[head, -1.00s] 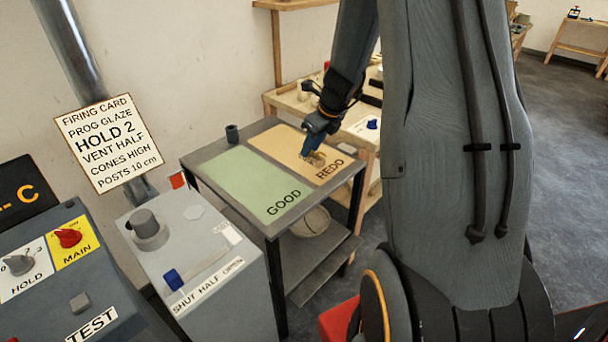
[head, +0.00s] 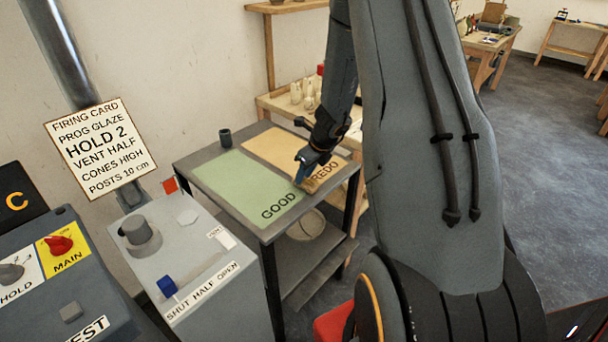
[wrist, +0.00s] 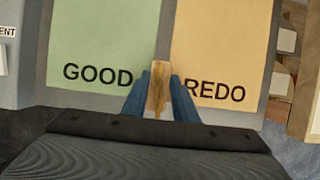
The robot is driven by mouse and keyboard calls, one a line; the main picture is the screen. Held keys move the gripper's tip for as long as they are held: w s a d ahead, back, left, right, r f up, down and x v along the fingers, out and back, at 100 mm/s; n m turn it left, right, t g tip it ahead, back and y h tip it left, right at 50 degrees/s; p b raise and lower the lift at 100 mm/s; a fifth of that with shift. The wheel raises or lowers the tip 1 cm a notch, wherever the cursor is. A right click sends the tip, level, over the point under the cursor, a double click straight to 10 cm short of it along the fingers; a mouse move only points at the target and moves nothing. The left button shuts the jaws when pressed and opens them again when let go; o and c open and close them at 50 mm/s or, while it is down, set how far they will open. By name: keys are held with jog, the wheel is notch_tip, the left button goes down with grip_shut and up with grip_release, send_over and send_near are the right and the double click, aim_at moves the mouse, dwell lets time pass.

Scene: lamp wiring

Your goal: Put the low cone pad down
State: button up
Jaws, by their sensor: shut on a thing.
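My gripper (wrist: 160,92) is shut on a small tan piece, the low cone pad (wrist: 157,88), which stands out between the blue fingertips in the wrist view. In the head view my gripper (head: 303,172) is over the front part of the cart top, and the pad there is mostly hidden by the fingers. In the wrist view the pad is in line with the gap between the green GOOD mat (wrist: 105,35) and the yellow REDO mat (wrist: 222,45). I cannot tell whether it touches the surface.
The grey cart top (head: 195,162) carries both mats, and a small dark cup (head: 225,137) stands at its back left. The green mat looks bare. The grey vent box (head: 205,262) stands close at left. A wooden shelf (head: 268,104) with several pale pieces is behind.

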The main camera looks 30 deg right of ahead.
jog(key=shift+f, duration=0.1)
jog(key=o, duration=1.1)
